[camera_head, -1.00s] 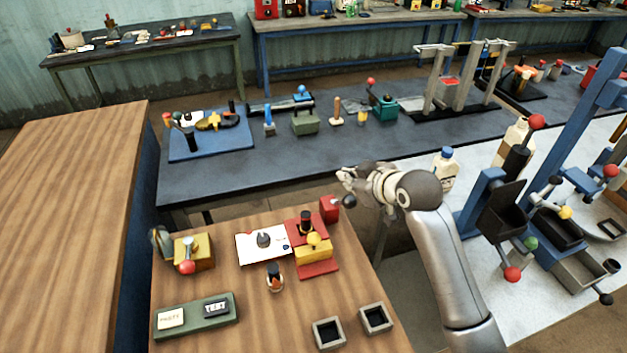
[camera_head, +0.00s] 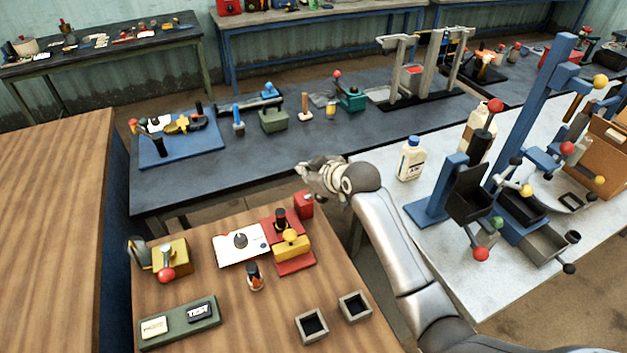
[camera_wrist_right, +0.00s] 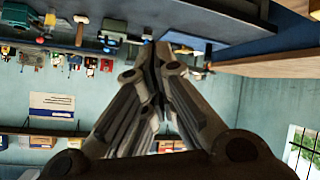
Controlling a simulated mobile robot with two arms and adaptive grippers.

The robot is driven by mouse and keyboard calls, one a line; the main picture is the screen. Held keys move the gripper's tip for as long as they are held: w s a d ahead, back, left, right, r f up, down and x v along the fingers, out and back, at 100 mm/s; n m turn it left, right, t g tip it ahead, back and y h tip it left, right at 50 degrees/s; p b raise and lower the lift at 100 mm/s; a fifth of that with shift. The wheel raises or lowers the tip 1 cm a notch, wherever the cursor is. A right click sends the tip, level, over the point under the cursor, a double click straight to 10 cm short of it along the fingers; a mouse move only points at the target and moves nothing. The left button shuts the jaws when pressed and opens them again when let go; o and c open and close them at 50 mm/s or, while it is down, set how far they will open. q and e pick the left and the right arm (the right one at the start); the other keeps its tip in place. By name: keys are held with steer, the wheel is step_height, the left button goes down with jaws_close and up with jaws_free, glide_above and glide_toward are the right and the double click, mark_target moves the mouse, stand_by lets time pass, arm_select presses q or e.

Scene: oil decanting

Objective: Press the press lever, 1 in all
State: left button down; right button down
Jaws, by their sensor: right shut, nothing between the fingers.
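A tall blue press-like stand (camera_head: 528,110) stands on the white table at the right, with several ball-ended levers in red, yellow and green. Which of these is the press lever I cannot tell for sure. A smaller red and yellow device (camera_head: 290,246) with a black knob sits on the wooden table in front. My right gripper (camera_head: 303,170) is raised over the gap between the wooden table and the dark bench, left of the blue stand and well apart from it. In the right wrist view its fingers (camera_wrist_right: 157,52) are shut and empty. My left gripper is out of view.
A cardboard box (camera_head: 606,148) is at the far right.

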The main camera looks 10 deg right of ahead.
mark_target(316, 197)
steer(key=f+p, duration=0.1)
steer(key=d+f+p, duration=0.1)
steer(key=f+p, duration=0.1)
steer(key=shift+s+d+f, duration=0.15)
steer(key=shift+d+f, duration=0.1)
steer(key=shift+f, duration=0.15)
steer(key=shift+f, duration=0.1)
